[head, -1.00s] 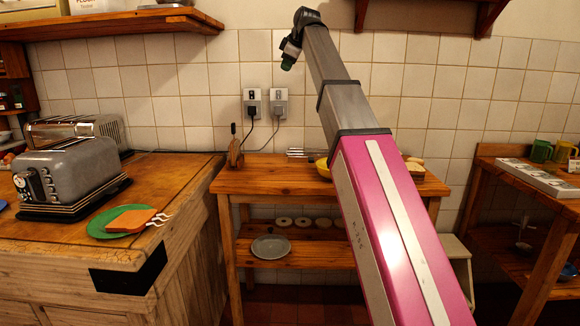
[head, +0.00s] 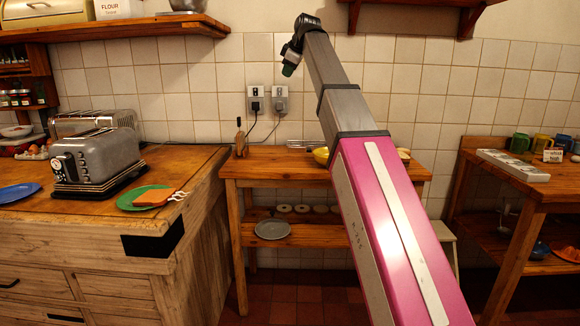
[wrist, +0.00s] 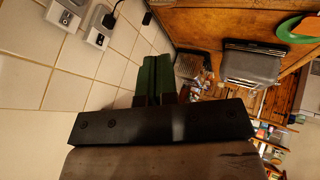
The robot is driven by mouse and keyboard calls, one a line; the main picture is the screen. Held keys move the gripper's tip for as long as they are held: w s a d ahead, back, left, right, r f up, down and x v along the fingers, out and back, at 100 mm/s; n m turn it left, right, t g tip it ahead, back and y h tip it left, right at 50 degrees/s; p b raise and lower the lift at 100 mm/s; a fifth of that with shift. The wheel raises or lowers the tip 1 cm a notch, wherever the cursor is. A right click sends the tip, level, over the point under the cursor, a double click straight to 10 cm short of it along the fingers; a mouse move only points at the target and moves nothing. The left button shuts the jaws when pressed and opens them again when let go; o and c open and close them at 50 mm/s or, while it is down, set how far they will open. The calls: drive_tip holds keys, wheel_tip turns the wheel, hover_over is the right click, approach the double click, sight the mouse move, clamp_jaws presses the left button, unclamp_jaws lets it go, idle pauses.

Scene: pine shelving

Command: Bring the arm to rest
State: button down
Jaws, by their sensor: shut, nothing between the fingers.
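My arm reaches up and away from the lower right of the head view, its pink section near and its grey section far. My gripper (head: 289,69) is at the arm's far end, high in front of the tiled wall, above and apart from the middle table. In the wrist view its green fingers (wrist: 153,82) lie together, shut, with nothing seen between them. Finer detail of the fingertips is too small to tell in the head view.
A grey toaster (head: 97,160) and a green plate (head: 146,198) with toast stand on the left counter. The middle table (head: 262,164) carries a yellow bowl (head: 321,155). Mugs (head: 520,142) stand on the right table. A wall shelf (head: 120,27) is upper left.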

drive_tip(key=s+d+f+m+g, duration=0.1)
drive_tip(key=d+f+m, duration=0.1)
drive_tip(key=f, duration=1.1)
drive_tip(key=s+d+f+m+g+h, duration=0.1)
drive_tip(key=s+d+f+m, duration=0.1)
drive_tip(key=f, duration=1.2)
drive_tip(key=s+d+f+m+h, duration=0.1)
drive_tip(key=d+f, duration=0.5)
drive_tip(key=f, duration=0.7)
drive_tip(key=shift+s+f+m+g, duration=0.2)
drive_tip(key=shift+s+m, duration=0.1)
drive_tip(key=shift+m, duration=0.4)
drive_tip(key=shift+s+f+m+g, duration=0.15)
drive_tip(key=shift+s+m+g, duration=0.1)
drive_tip(key=shift+m, duration=0.45)
drive_tip(key=s+d+f+m+g, duration=0.1)
drive_tip(key=s+d+f+m, duration=0.1)
drive_tip(key=s+f, duration=0.6)
drive_tip(key=s+d+f+m+g+h, duration=0.1)
drive_tip(key=s+d+f+m, duration=0.2)
drive_tip(key=s+f, duration=0.5)
drive_tip(key=s+d+f+m+g+h, duration=0.1)
drive_tip(key=s+d+f, duration=0.3)
drive_tip(key=s+f, duration=0.4)
wheel_tip(320, 180, down, 6)
drive_tip(key=shift+s+d+f+m, duration=0.15)
drive_tip(key=shift+d+m, duration=0.2)
drive_tip(key=shift+m, duration=0.55)
